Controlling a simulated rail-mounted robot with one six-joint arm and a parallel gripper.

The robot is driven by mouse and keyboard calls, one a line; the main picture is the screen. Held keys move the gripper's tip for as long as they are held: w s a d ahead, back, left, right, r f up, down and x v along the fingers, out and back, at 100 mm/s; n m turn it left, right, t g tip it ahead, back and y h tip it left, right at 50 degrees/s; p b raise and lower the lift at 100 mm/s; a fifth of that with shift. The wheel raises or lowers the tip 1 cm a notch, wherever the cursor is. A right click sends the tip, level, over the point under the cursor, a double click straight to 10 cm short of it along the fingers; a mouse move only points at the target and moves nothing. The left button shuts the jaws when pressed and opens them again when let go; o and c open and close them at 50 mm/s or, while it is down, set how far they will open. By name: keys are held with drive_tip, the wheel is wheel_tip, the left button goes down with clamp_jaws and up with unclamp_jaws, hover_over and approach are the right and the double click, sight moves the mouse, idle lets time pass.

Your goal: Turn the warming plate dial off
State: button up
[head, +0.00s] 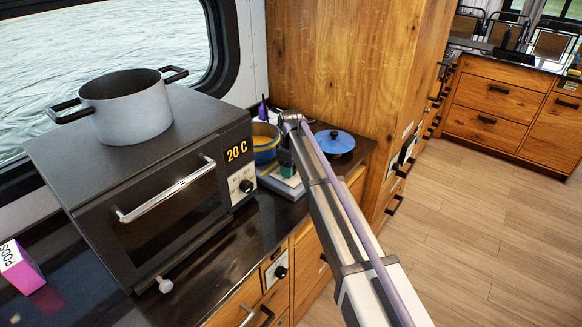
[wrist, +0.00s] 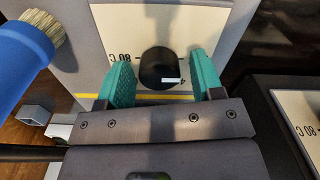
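A round black dial (wrist: 158,66) with a white pointer mark sits on a cream panel (wrist: 120,20) in the wrist view. The panel has an upside-down "80 C" label left of the dial. The white mark points to the lower right of the picture. My gripper (wrist: 161,76) is open, with one teal finger on each side of the dial. A gap seems to show on both sides; contact is not clear. In the head view my gripper (head: 286,170) is low beside the oven, and my arm hides the dial.
A black oven (head: 160,200) reading 20 C, with a pot (head: 126,105) on top, stands left of my arm. A blue lid (head: 335,141) is to the right. A blue-handled brush (wrist: 22,50) lies close left of my gripper. Another "80 C" panel (wrist: 302,118) is at right.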

drive_tip(key=shift+o, duration=0.2)
wheel_tip(320, 180, up, 11)
drive_tip(key=p, duration=1)
drive_tip(key=shift+p, duration=0.4)
drive_tip(key=shift+f, duration=0.1)
drive_tip(key=s+d+f+m+b, duration=0.1)
drive_tip(key=s+d+m, duration=0.3)
drive_tip(key=s+d, duration=0.3)
drive_tip(key=s+d+f+m+b, duration=0.2)
drive_tip(key=s+d+m, duration=0.3)
drive_tip(key=s, duration=1)
drive_tip(key=s+d+f+m+b, duration=0.1)
drive_tip(key=s+d+m, duration=0.3)
drive_tip(key=s+d, duration=0.7)
drive_tip(key=shift+s+f+m+b, duration=0.35)
drive_tip(key=shift+s+m, duration=0.05)
drive_tip(key=shift+s, duration=0.15)
